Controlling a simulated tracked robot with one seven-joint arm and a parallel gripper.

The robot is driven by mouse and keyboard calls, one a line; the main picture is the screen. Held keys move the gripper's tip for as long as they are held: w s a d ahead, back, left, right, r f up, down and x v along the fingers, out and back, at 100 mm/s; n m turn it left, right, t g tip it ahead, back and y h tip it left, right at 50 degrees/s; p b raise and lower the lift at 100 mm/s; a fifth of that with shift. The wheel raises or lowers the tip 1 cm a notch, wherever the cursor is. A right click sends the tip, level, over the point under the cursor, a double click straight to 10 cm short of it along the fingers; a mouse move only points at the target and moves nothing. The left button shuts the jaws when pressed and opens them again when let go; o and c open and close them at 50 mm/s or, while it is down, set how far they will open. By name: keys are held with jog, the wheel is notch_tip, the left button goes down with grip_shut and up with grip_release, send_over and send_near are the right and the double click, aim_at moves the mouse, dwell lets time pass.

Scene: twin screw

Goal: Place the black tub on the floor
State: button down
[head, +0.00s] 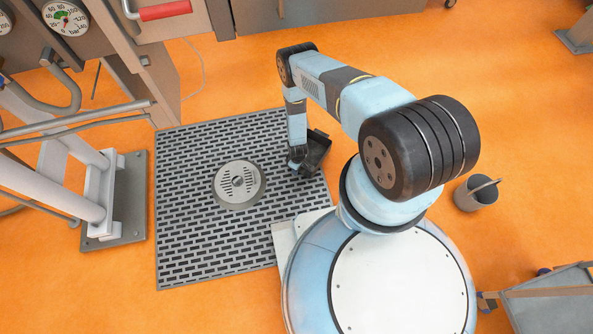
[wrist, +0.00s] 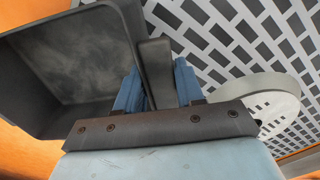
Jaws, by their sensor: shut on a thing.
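The black tub (head: 318,150) is at the right part of the slotted floor grating, at the end of my arm. My gripper (head: 297,158) is beside the tub's left side. In the wrist view, the tub (wrist: 75,60) fills the upper left, its dark hollow inside facing the camera. The blue fingers of my gripper (wrist: 157,90) are shut on an upright dark tab or handle of the tub. The head view does not show clearly whether the tub touches the grating or hangs above it.
The grey floor grating (head: 180,250) has a round metal drain cover (head: 239,185). A white pipe frame (head: 100,190) stands on the left, and cabinets with a red handle (head: 165,11) at the back. A grey bucket (head: 475,195) stands right. Orange floor (head: 510,110) is open at right.

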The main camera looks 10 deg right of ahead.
jog(key=shift+w+a+f, duration=0.1)
jog(key=shift+w+f, duration=0.05)
jog(key=shift+f, duration=0.75)
jog(key=shift+w+a+f, duration=0.1)
jog(key=shift+f, duration=0.8)
jog(key=c, duration=0.7)
grip_release()
jog(key=shift+r, duration=3.75)
